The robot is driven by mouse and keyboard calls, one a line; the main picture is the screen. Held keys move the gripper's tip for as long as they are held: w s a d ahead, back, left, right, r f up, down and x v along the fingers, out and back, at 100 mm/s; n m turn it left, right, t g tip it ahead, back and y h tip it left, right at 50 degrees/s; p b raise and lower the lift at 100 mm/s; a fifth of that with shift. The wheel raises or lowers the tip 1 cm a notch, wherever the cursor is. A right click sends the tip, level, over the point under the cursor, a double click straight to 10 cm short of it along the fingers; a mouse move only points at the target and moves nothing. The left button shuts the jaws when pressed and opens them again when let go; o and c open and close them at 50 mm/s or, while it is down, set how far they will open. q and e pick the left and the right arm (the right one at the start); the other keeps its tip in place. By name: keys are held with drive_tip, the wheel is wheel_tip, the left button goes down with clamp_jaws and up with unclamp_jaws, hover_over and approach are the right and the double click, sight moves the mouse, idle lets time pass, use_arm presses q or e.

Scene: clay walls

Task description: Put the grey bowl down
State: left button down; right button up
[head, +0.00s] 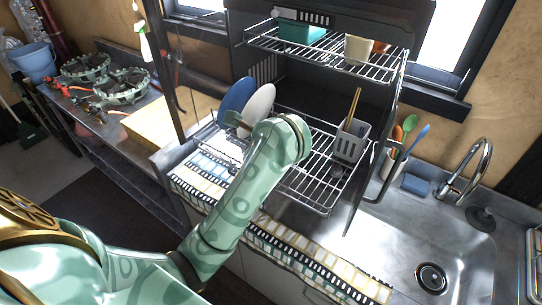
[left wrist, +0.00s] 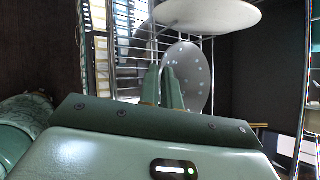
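The grey bowl (left wrist: 199,78), pale-speckled, shows in the left wrist view just beyond the fingers of my left gripper (left wrist: 163,72). The two fingers stand close together with the bowl's left edge between their tips, so the gripper looks shut on the rim. The bowl is tilted up on edge. In the head view my left arm reaches over the front of the dish rack (head: 318,190), and its wrist hides most of the gripper and bowl. My right gripper is in neither view.
A blue plate (head: 236,96) and a white plate (head: 259,102) stand at the rack's left. A grey utensil holder (head: 349,145) stands at its right. The upper shelf holds a teal box (head: 300,32) and a cream cup (head: 358,49). The sink (head: 398,250) is right.

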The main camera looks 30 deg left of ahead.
use_arm(q)
drive_tip(key=f, duration=0.2)
drive_tip(key=f+b, duration=0.1)
drive_tip(key=f, duration=0.1)
drive_tip(key=shift+w+a+f, duration=0.1)
drive_tip(key=shift+w+a, duration=0.15)
drive_tip(key=shift+f, duration=0.1)
drive_tip(key=shift+s+d, duration=0.1)
drive_tip(key=shift+d, duration=0.05)
drive_tip(key=c, duration=1.6)
unclamp_jaws()
